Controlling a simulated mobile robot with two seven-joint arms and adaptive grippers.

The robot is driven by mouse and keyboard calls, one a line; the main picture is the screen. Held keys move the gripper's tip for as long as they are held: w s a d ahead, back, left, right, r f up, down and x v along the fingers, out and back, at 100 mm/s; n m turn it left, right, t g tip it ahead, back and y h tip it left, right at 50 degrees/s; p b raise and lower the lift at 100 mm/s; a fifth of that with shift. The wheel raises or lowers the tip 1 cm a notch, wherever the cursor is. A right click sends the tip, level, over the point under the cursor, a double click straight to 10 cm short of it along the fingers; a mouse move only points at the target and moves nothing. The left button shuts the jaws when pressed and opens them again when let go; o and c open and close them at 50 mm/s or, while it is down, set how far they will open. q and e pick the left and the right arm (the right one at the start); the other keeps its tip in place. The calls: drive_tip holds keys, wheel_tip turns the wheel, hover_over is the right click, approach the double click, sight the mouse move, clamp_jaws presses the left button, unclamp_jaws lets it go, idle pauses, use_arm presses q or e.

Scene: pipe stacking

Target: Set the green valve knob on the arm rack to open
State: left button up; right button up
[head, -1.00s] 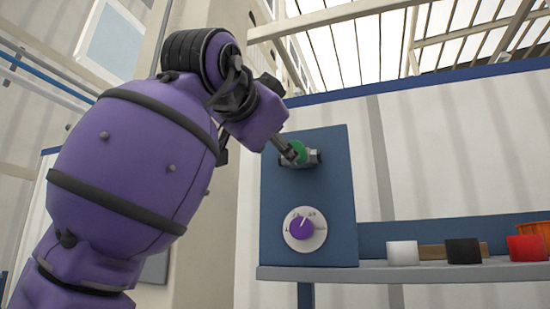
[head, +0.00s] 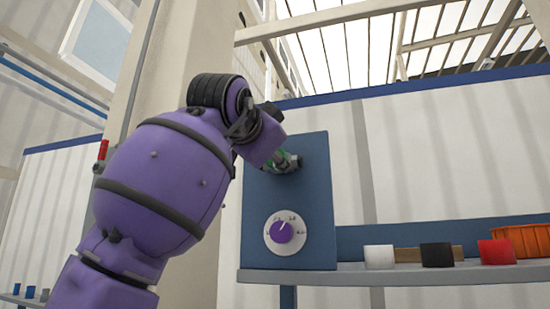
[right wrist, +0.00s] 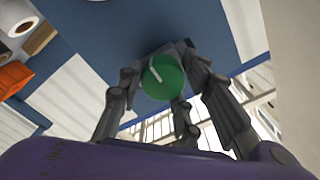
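The green valve knob (right wrist: 162,77) is round with a pale pointer line and sits on a grey valve body (right wrist: 165,48) on a blue panel. In the head view only slivers of the green knob (head: 280,158) show behind my purple arm, at the panel's upper part. My right gripper (right wrist: 164,80) has its dark fingers spread on both sides of the knob. A small gap seems to remain at the left finger; contact on the right side is unclear. My left gripper is not in view.
A white dial with a purple knob (head: 281,232) is lower on the blue panel (head: 318,190).

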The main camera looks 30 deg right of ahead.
drive_tip(key=shift+f, duration=0.15)
drive_tip(key=c, duration=0.5)
drive_tip(key=shift+o, duration=0.2)
drive_tip(key=shift+d, duration=0.1)
drive_tip(key=shift+f+n, duration=0.15)
drive_tip(key=shift+n, duration=0.15)
drive_tip(key=shift+d+n, duration=0.1)
drive_tip(key=shift+n, duration=0.2)
drive_tip(key=n, duration=0.5)
drive_tip(key=r+n, duration=0.1)
drive_tip(key=n, duration=1)
drive_tip(key=shift+s+r+n, duration=0.15)
drive_tip(key=shift+r+n, duration=0.1)
drive_tip(key=shift+n, duration=0.05)
drive_tip(key=shift+s+r, duration=0.1)
drive_tip(key=shift+r, duration=0.05)
